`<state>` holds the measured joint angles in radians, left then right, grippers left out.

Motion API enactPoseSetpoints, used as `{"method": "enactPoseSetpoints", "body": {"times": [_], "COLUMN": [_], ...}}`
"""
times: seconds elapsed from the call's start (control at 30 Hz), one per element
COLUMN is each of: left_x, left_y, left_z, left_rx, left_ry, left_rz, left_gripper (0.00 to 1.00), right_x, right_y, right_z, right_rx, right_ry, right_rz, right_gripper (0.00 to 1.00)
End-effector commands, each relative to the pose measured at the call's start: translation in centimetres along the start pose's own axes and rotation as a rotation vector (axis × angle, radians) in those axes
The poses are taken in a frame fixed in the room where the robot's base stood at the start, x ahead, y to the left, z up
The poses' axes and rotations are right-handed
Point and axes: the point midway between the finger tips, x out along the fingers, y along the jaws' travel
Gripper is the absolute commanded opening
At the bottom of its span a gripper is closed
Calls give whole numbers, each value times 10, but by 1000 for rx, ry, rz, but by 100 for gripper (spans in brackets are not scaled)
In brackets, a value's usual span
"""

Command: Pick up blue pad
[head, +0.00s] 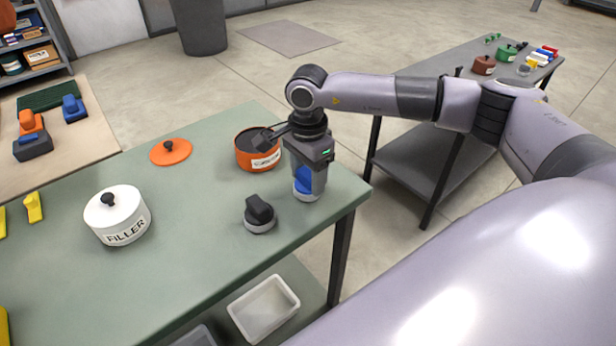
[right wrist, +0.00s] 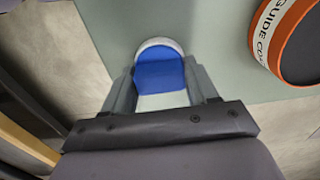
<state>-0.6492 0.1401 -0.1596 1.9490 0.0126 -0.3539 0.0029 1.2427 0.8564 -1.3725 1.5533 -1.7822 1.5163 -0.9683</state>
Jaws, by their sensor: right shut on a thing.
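The blue pad (head: 303,180) is at the right end of the green table, with a blue upper part and a pale round base. My right gripper (head: 305,172) points down over it and is shut on it. In the right wrist view the pad (right wrist: 160,72) sits between the two fingers of my right gripper (right wrist: 165,90). The pad's base looks to be at the table top; I cannot tell whether it touches. My left gripper is not in view.
A dark grey pad (head: 259,214) stands close left of the blue one. An open orange tin (head: 258,160) is just behind, its orange lid (head: 171,152) further left. A white FILLER tin (head: 117,215) is at left. The table's right edge is close.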

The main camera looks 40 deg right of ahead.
Motion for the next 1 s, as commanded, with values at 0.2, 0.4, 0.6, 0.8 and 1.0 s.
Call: {"method": "enactPoseSetpoints", "body": {"times": [0.2,0.4,0.6,0.8,1.0], "left_x": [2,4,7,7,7], "left_y": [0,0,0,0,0], "left_z": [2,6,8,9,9], "left_rx": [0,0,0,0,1], "left_ry": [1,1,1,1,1], "left_rz": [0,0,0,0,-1], "left_gripper": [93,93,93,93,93], "right_x": [-25,-76,-135,-176,-195], "right_y": [-1,-2,-1,0,0], "right_z": [0,0,0,0,0], "right_rx": [0,0,1,0,0], "right_ry": [-1,-1,-2,0,-1], "right_rz": [-7,-10,-8,-4,-3], "right_gripper": [28,28,28,28,28]}}
